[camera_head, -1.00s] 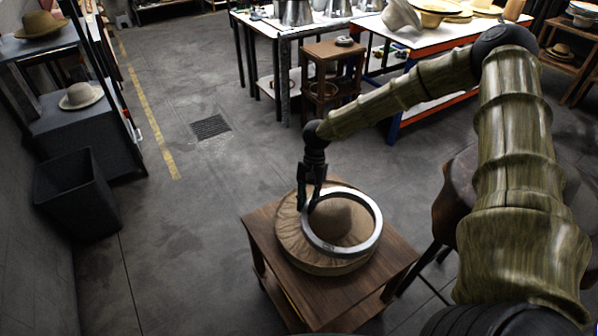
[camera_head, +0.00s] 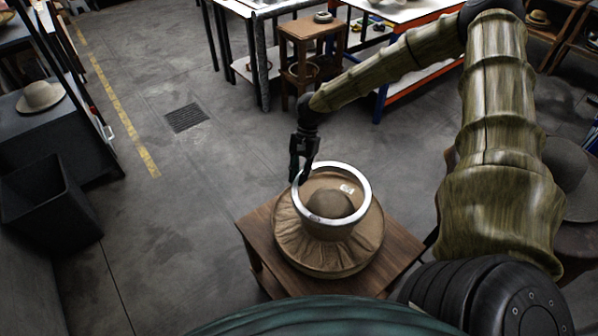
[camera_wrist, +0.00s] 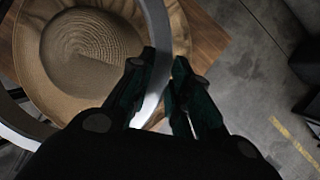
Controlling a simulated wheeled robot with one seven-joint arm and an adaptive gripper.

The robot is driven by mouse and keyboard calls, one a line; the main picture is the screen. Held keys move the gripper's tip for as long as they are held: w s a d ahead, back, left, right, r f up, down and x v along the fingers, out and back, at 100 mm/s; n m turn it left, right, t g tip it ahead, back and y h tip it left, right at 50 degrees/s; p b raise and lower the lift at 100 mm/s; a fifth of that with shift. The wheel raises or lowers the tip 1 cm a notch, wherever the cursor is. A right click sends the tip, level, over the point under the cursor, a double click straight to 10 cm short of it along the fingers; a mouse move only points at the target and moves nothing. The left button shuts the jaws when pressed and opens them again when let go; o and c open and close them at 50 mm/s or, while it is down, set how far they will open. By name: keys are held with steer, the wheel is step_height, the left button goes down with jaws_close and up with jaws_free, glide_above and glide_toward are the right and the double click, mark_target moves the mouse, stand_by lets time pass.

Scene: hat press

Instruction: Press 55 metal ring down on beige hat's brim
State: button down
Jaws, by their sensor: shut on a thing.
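The metal ring (camera_head: 365,189) is a silvery hoop with a small pale label on its inner wall. My gripper (camera_head: 299,178) is shut on the ring's left edge; in the wrist view the gripper (camera_wrist: 165,95) pinches the ring's band (camera_wrist: 158,40). The beige hat (camera_head: 300,240) lies on a small wooden table, its domed crown (camera_head: 333,203) seen through the ring. In the wrist view the hat (camera_wrist: 35,75) shows a woven spiral crown. The ring appears raised above the brim; the exact gap cannot be told.
The small wooden table (camera_head: 400,248) has bare corners around the hat. A dark stool with a grey hat (camera_head: 562,165) stands to the right. A dark bin (camera_head: 50,205) is far left. Open floor lies left of the table.

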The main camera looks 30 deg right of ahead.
steer(key=shift+w+a+f+b, duration=0.15)
steer(key=shift+f+b, duration=0.25)
steer(key=shift+f, duration=0.45)
steer(key=shift+f+b, duration=1.2)
steer(key=shift+f, duration=1.5)
steer(key=shift+f+b, duration=1.9)
steer(key=shift+f, duration=0.1)
steer(key=shift+f+b, duration=0.6)
steer(key=shift+f, duration=0.05)
steer(key=shift+s+f, duration=0.15)
steer(key=shift+s, duration=0.1)
stand_by(1.6)
